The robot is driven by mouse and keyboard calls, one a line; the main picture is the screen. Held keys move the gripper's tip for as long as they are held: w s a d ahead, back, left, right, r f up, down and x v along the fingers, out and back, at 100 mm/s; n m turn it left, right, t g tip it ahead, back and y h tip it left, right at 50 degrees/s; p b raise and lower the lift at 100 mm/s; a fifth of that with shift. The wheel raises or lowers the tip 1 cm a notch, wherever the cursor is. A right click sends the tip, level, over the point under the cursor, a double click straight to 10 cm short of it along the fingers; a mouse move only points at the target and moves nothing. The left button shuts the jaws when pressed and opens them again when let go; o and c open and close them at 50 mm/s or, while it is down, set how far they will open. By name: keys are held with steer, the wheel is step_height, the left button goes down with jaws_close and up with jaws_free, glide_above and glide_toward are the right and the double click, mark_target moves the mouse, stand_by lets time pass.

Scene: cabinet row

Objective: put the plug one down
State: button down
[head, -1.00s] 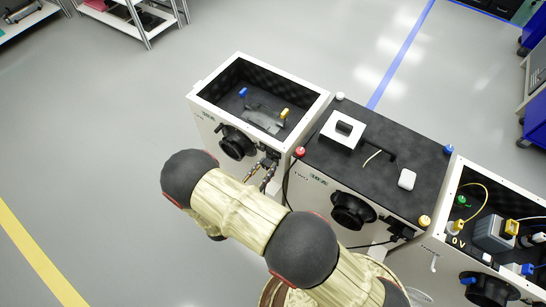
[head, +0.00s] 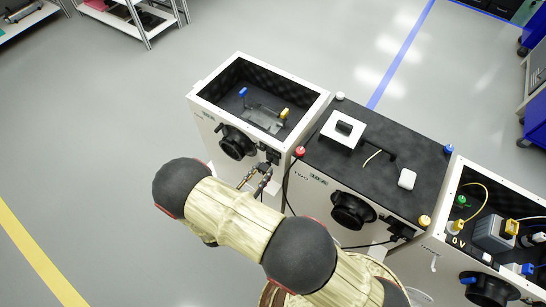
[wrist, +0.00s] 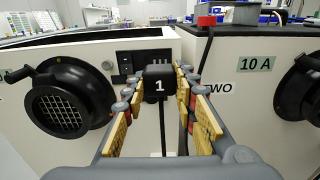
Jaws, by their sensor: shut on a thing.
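My gripper (wrist: 157,90) is shut on a black plug (wrist: 158,76) marked with a white 1. A dark cord hangs from the plug between the fingers. Behind it in the wrist view is the white front of the left cabinet, with a black socket panel (wrist: 126,65). The plug overlaps part of this panel in the picture and looks apart from it. In the head view my gripper (head: 258,178) is in front of the left cabinet (head: 205,132), below its black panel (head: 269,153); the plug is too small to make out there.
A black round vent (wrist: 68,98) sticks out left of my gripper. The middle cabinet (head: 330,197), labelled TWO, stands close on the right, with a black cable running down between the cabinets. The right cabinet (head: 455,262) is open-topped. Floor at left is clear.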

steer(key=shift+s+f, duration=0.2)
steer(key=shift+s, duration=0.1)
steer(key=s+d+f+n+t+y, duration=0.2)
steer(key=s+d+f+n+y, duration=0.3)
steer(key=s+d+f, duration=0.4)
steer(key=shift+m+y, duration=0.3)
steer(key=shift+y, duration=0.4)
steer(key=w+a+f+b, duration=0.1)
steer(key=w+a+f, duration=0.1)
steer(key=w+f, duration=0.1)
steer(key=w+a+f+b, duration=0.2)
steer(key=w+f, duration=0.1)
steer(key=w, duration=0.2)
steer(key=w+a+f+b, duration=0.1)
steer(key=w+f, duration=0.2)
steer(key=w, duration=0.1)
steer(key=shift+w+a+b, duration=0.35)
steer(key=shift+w+a, duration=0.05)
steer(key=shift+w+a+f+b, duration=0.1)
steer(key=shift+w+f+b, duration=0.1)
steer(key=shift+f+b, duration=0.6)
steer(key=shift+w+a+f+b, duration=0.1)
steer(key=shift+w+f+b, duration=0.2)
steer(key=shift+f, duration=0.9)
steer(key=shift+s, duration=0.1)
steer(key=shift+f+b, duration=0.45)
steer(key=shift+b, duration=0.05)
